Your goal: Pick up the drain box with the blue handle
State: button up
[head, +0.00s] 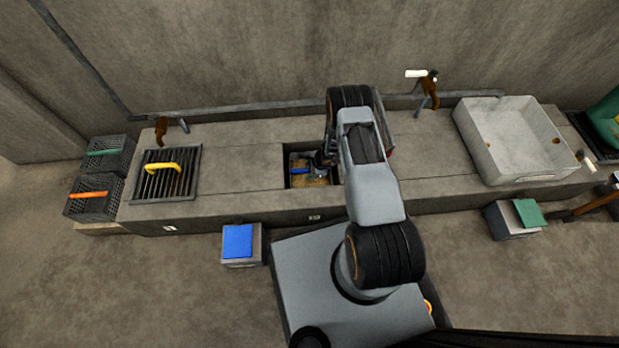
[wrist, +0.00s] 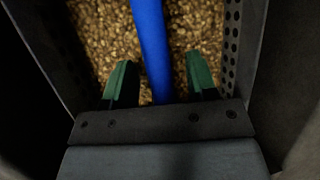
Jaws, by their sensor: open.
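The drain box with the blue handle sits down in a square opening in the counter in the head view, with its blue handle (head: 299,170) across it. In the wrist view the drain box (wrist: 232,45) has perforated walls and is filled with brown grain (wrist: 190,25). The blue handle also shows there (wrist: 150,45). My gripper (wrist: 160,75) is open, with one green fingertip on each side of the handle. I cannot tell whether either finger touches it. In the head view my gripper (head: 322,160) reaches into the opening from the right, partly hidden by my arm.
A grate with a yellow handle (head: 162,167) lies left on the counter. Crates with a green handle (head: 104,153) and an orange handle (head: 88,195) stand at far left. A pale basin (head: 500,150) is at right. Blue-topped (head: 238,242) and green-topped (head: 527,212) boxes are on the floor.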

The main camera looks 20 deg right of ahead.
dwell(0.3)
grip_shut()
dwell(0.4)
jog(key=shift+s+f, duration=0.1)
dwell(0.7)
